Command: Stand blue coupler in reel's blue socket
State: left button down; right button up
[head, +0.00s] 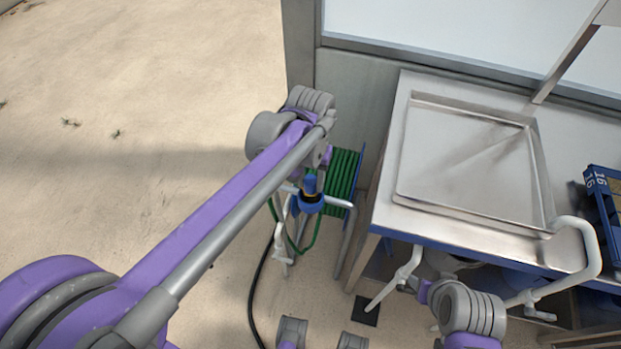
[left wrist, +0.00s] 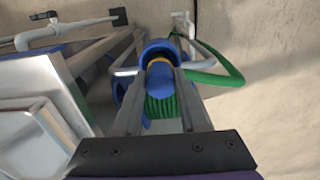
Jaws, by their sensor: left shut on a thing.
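The blue coupler (head: 310,184) is dark blue with a yellow-orange band and stands about upright at the reel's blue socket (head: 308,206). My left gripper (head: 313,176) is over it and shut on it. In the left wrist view the coupler (left wrist: 159,76) lies between the fingers, its yellow band at the mouth of the blue socket (left wrist: 157,48). I cannot tell how deep it sits. The reel (head: 342,178) carries green hose. The right arm's wrist shows at the lower right of the head view; its fingers are not clear.
A metal bench with a shallow tray (head: 470,213) stands right of the reel. White pipes (head: 590,245) curve at its front edge. A blue crate marked 16 (head: 600,185) is at the far right.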

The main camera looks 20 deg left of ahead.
pick_arm(q)
jog(key=shift+f+b, duration=0.45)
jog(key=shift+f, duration=0.25)
jog(key=c, duration=0.7)
grip_release()
jog(key=shift+c, duration=0.2)
jog(key=shift+r, duration=0.1)
jog(key=shift+r+p, duration=2.2)
jog(key=shift+r, duration=0.65)
jog(key=shift+r+p, duration=1.7)
jog(key=shift+r, duration=0.95)
jog(key=shift+s, duration=0.1)
